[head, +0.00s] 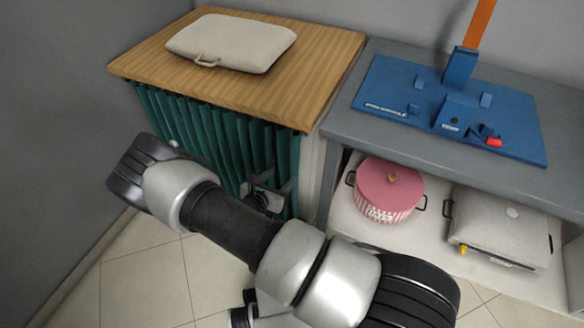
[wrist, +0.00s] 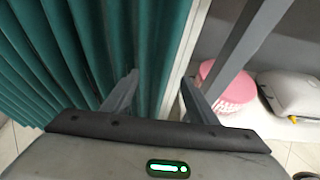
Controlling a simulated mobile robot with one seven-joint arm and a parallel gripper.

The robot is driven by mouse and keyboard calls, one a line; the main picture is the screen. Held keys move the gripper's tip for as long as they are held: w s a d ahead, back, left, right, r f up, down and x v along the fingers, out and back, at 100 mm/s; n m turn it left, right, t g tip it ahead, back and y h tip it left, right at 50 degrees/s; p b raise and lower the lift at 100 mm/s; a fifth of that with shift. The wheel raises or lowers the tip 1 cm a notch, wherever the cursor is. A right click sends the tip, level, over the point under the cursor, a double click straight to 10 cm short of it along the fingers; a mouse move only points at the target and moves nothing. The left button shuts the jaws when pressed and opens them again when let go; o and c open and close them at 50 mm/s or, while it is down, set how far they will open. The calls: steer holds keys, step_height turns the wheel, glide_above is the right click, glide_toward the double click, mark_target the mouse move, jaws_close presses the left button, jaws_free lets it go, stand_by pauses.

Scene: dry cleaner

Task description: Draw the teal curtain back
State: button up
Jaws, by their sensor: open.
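The teal curtain (head: 222,135) hangs in folds under the wooden counter top (head: 240,75) and covers its front across most of the width. In the wrist view the curtain (wrist: 95,45) fills the left and middle. My gripper (head: 268,190) is at the curtain's right edge, partly hidden behind my arm in the head view. In the wrist view my gripper (wrist: 160,90) is open, with its left finger in front of the curtain and its right finger by the pale post right of it. The curtain's right edge lies between the fingers. I cannot tell whether they touch it.
A grey table (head: 345,120) stands to the right, with a blue device (head: 400,90) on top. A pink pot (head: 388,188) and a grey case (head: 495,225) sit on its lower shelf. A cream cushion-like bag (head: 230,42) lies on the wooden top. A grey wall is at left.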

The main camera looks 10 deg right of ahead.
mark_target(291, 166)
steer(key=b+x, duration=0.2)
steer(key=x, duration=0.8)
steer(key=shift+r, duration=0.1)
steer(key=shift+c, duration=0.3)
jaws_close()
